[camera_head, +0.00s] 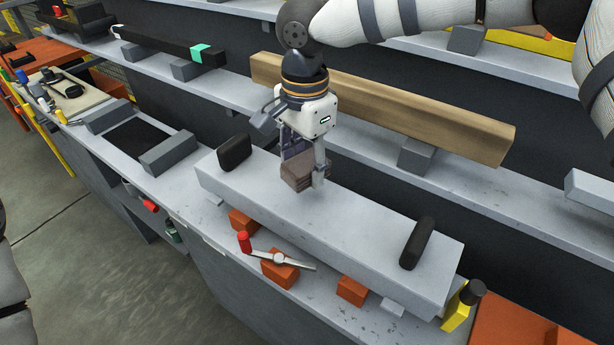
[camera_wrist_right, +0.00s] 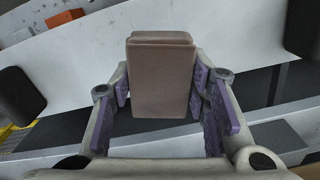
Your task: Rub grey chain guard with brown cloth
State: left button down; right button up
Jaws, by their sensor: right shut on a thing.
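The grey chain guard (camera_head: 350,219) is a long pale grey beam with a flat top and two black grips, lying lengthwise on the bench. My right gripper (camera_head: 305,176) is over the middle of its top, pointing down, and is shut on the brown cloth (camera_head: 298,172). The cloth is a folded, block-like pad; it also shows between the purple finger pads in the right wrist view (camera_wrist_right: 162,78). The cloth is at or just above the guard's top; I cannot tell whether it touches. My left gripper is out of view.
Black grips (camera_head: 235,152) and (camera_head: 418,242) stand up near the guard's two ends. Orange blocks (camera_head: 281,271) and a red-ended tool lie along its front. A wooden beam (camera_head: 380,108) rests on the shelf behind. A yellow piece (camera_head: 461,306) stands by the right end.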

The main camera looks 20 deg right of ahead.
jog(key=shift+r, duration=0.75)
jog(key=shift+r+p, duration=0.35)
jog(key=shift+r, duration=1.25)
jog(key=shift+f, duration=0.1)
